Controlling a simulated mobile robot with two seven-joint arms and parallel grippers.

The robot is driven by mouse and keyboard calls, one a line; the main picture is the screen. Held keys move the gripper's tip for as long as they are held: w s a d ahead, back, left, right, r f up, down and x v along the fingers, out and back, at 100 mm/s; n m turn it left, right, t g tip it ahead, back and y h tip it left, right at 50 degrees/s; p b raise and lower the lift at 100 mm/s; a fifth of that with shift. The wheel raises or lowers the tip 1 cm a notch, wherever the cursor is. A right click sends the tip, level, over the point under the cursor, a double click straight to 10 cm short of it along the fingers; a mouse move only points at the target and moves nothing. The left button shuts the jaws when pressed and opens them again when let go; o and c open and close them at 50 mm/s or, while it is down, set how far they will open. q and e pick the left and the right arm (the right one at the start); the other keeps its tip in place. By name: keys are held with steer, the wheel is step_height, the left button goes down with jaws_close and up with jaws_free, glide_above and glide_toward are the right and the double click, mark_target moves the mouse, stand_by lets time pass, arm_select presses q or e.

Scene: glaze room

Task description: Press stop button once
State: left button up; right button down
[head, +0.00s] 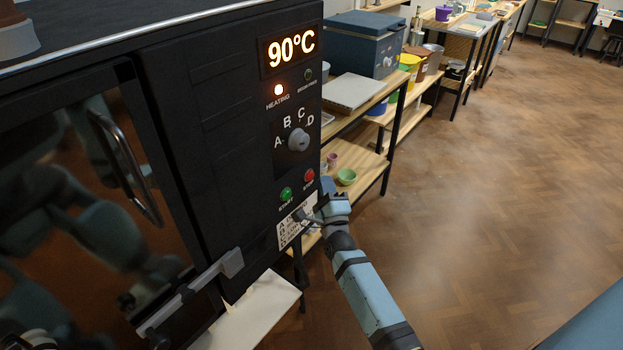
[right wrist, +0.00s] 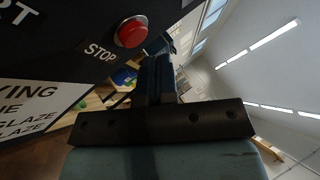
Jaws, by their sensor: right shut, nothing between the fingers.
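The red stop button (head: 309,175) sits low on the black kiln's front panel (head: 230,150), with the green start button (head: 286,194) to its left. The stop button also shows in the right wrist view (right wrist: 131,31), above its STOP label. My right gripper (head: 325,182) is shut and empty, just right of the stop button. In the right wrist view its dark fingers (right wrist: 157,62) appear below and right of the button, apart from it in the picture. My left gripper is not in view.
The display (head: 291,48) reads 90°C and the heating lamp (head: 278,90) is lit. A dial (head: 298,139) sits above the buttons and a white label (head: 292,228) below. A grey bar (head: 205,280) shows low in front. Shelves (head: 375,165) stand behind; floor at right is clear.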

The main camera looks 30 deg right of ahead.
steer(key=shift+w, duration=0.1)
stand_by(0.7)
stand_by(0.6)
stand_by(0.7)
steer(key=shift+a, duration=0.1)
steer(key=shift+w+a, duration=0.15)
steer(key=shift+w, duration=0.2)
stand_by(0.3)
